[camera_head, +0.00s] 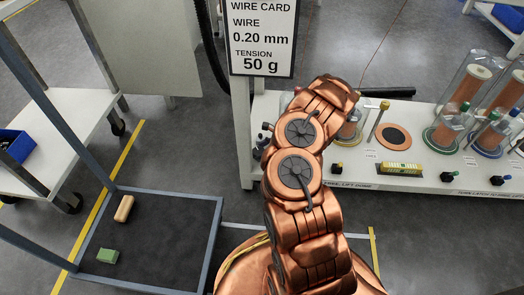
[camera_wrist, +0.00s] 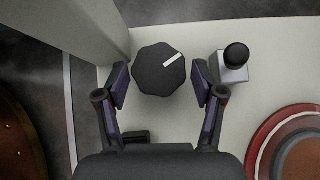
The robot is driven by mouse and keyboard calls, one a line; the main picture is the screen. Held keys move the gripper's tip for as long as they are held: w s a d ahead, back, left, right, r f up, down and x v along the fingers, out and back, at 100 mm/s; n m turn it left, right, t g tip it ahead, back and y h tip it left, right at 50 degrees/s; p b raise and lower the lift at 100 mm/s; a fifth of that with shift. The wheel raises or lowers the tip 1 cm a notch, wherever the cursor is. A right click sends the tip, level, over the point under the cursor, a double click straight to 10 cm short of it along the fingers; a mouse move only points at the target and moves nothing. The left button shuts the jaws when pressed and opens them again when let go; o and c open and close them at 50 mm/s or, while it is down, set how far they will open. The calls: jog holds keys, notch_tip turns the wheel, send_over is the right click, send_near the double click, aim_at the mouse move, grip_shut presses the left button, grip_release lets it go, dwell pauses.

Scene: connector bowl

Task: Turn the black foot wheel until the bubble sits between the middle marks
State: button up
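The black foot wheel (camera_wrist: 155,80) shows in the wrist view as a many-sided knob with a white stripe toward its upper right. My gripper (camera_wrist: 160,66) is open, with one finger at the wheel's left and one at its right. Narrow gaps seem to show between pads and wheel; contact is hard to tell. In the head view my copper arm hides the gripper and I cannot make out the wheel. A yellow-green level vial (camera_head: 400,169) lies on the white bench at the right. Its bubble and marks are too small to read.
A black ball knob on a grey block (camera_wrist: 233,66) stands close right of the wheel. A red-ringed disc (camera_wrist: 290,145) is at lower right. A pale post (camera_wrist: 80,30) rises at upper left. Glass-covered spools (camera_head: 470,85) crowd the right of the bench (camera_head: 345,180).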

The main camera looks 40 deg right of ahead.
jog(key=shift+o, duration=0.8)
jog(key=v, duration=1.2)
